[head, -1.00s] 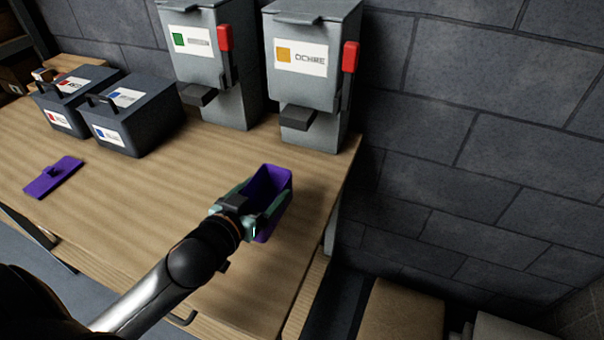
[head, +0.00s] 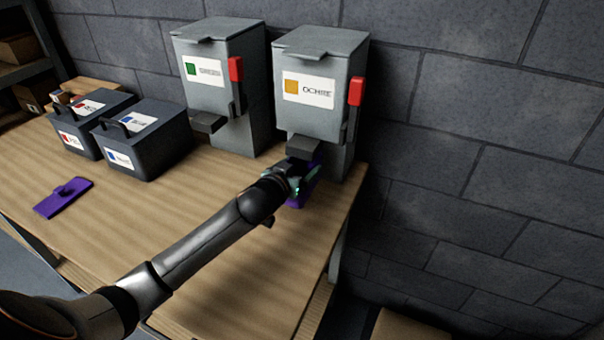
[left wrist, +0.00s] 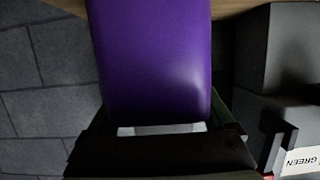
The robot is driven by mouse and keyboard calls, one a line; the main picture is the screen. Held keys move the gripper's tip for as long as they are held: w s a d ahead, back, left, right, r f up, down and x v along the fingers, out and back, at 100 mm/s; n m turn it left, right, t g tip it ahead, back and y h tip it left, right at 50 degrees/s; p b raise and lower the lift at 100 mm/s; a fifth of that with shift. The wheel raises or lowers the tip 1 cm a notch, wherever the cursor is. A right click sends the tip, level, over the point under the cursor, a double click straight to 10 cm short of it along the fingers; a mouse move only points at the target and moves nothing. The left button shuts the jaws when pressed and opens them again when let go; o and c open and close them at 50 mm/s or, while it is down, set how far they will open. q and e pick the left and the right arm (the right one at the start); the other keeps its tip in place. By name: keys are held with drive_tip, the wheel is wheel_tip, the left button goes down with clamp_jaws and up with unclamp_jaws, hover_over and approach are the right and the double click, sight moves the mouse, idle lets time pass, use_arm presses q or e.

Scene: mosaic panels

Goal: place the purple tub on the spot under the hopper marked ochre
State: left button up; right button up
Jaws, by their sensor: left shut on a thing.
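The purple tub (head: 307,183) is in my left gripper (head: 291,181), beneath the spout of the hopper labelled ochre (head: 318,95). The gripper and the spout hide much of the tub in the head view. I cannot tell whether its base touches the table. In the left wrist view the purple tub (left wrist: 155,60) fills the middle, between the shut fingers. The spot under the hopper is hidden. My right gripper is not in view.
A hopper with a green label (head: 213,80) stands left of the ochre one. The table's right edge is close to the tub. The front middle is clear.

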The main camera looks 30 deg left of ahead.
sight(310, 167)
use_arm(q)
drive_tip(key=shift+w, duration=0.6)
drive_tip(key=shift+f, duration=1.75)
drive_tip(key=o, duration=1.2)
drive_tip(key=shift+f, duration=0.15)
drive_tip(key=shift+o, duration=0.2)
drive_tip(key=shift+r, duration=0.25)
drive_tip(key=shift+s, duration=0.35)
drive_tip(key=v, duration=1.1)
drive_tip(key=shift+s, duration=0.2)
